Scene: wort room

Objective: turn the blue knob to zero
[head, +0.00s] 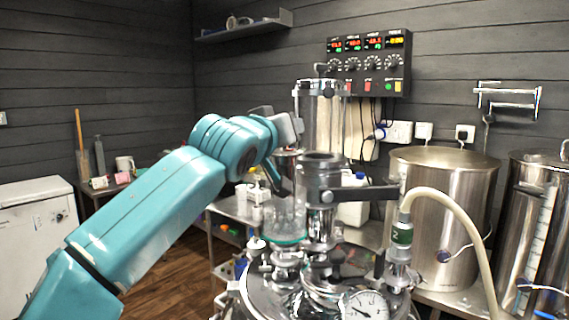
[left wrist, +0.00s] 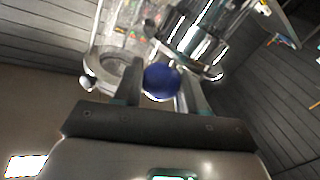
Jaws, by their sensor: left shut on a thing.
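The blue knob (left wrist: 161,81) shows in the left wrist view as a round dark-blue ball. It sits between the two fingers of my left gripper (left wrist: 160,88), which is shut on it. In the head view my teal left arm comes in from the left, and its gripper (head: 282,180) points down beside the glass-and-steel apparatus (head: 320,165) in the middle. I cannot make out the held knob there, and no zero mark on it is readable in either view. My right gripper is not in view.
A round steel lid with fittings and a dial gauge (head: 366,306) stands in front. A pale hose (head: 462,219) curves to the right. Large steel pots (head: 442,210) stand at the right. A control panel (head: 368,65) with lit displays hangs on the back wall.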

